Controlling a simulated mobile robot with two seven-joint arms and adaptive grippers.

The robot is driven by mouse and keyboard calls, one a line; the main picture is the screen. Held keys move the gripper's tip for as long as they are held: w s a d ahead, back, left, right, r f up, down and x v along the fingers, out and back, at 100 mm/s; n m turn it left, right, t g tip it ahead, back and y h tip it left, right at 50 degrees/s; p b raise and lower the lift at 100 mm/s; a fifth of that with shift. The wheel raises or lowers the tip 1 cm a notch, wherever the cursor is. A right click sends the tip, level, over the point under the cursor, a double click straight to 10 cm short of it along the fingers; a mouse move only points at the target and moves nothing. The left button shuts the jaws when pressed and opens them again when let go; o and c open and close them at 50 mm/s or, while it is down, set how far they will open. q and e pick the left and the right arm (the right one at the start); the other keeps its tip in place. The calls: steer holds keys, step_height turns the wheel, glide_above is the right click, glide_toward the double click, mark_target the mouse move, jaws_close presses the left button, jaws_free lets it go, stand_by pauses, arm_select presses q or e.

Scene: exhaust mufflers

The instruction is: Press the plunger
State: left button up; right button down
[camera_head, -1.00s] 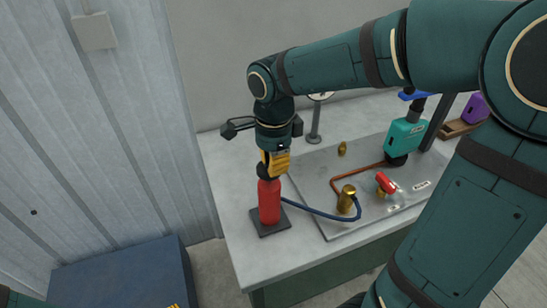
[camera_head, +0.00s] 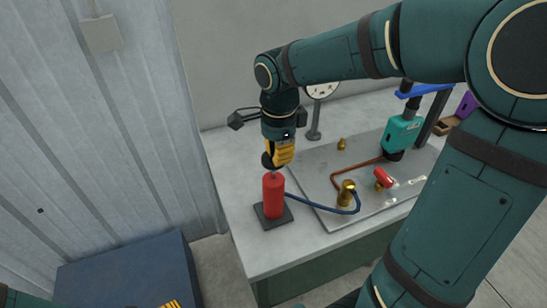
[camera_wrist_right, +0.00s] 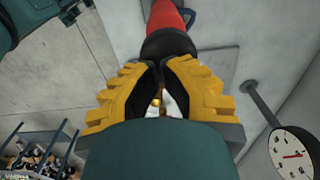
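The pump is a red upright cylinder (camera_head: 273,197) on a dark square base (camera_head: 286,222) near the table's left front corner. Its black plunger knob (camera_head: 267,160) stands above it, with a short thin rod showing below. In the right wrist view the round knob (camera_wrist_right: 167,43) lies just beyond the fingertips, the red body (camera_wrist_right: 164,14) behind it. My right gripper (camera_head: 277,158) is over the pump, pointing down; its yellow fingers look closed together (camera_wrist_right: 162,68) at the knob, with nothing clearly held. Only a yellow ribbed piece of my left gripper (camera_head: 172,304) shows at the bottom edge.
A blue hose (camera_head: 318,210) runs from the pump to a brass fitting (camera_head: 346,193) on a grey plate (camera_head: 318,165). A red-handled valve (camera_head: 383,178), teal device (camera_head: 402,132) and dial gauge (camera_head: 321,88) stand to the right. A blue chest (camera_head: 130,270) stands left of the table.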

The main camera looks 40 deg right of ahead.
arm_select(q)
steer(key=shift+w+r+p, duration=0.2)
steer(key=shift+r+p, duration=0.2)
steer(key=shift+r, duration=0.15)
steer(key=shift+w+r+p, duration=0.2)
steer(key=shift+r+p, duration=0.15)
steer(key=shift+r, duration=0.2)
arm_select(e)
step_height(320, 180, up, 10)
steer(key=shift+r, duration=0.15)
arm_select(q)
steer(key=shift+w+a+r+p, duration=0.1)
steer(key=shift+w+r+p, duration=0.05)
steer(key=shift+r+p, duration=0.35)
arm_select(e)
steer(key=shift+d+r, duration=0.1)
steer(key=shift+r, duration=2.5)
steer(key=shift+f, duration=0.1)
arm_select(q)
steer(key=f+b, duration=0.1)
steer(key=s+f+b, duration=0.1)
steer(key=f+b, duration=0.1)
arm_select(e)
step_height(320, 180, down, 14)
steer(key=shift+r, duration=0.1)
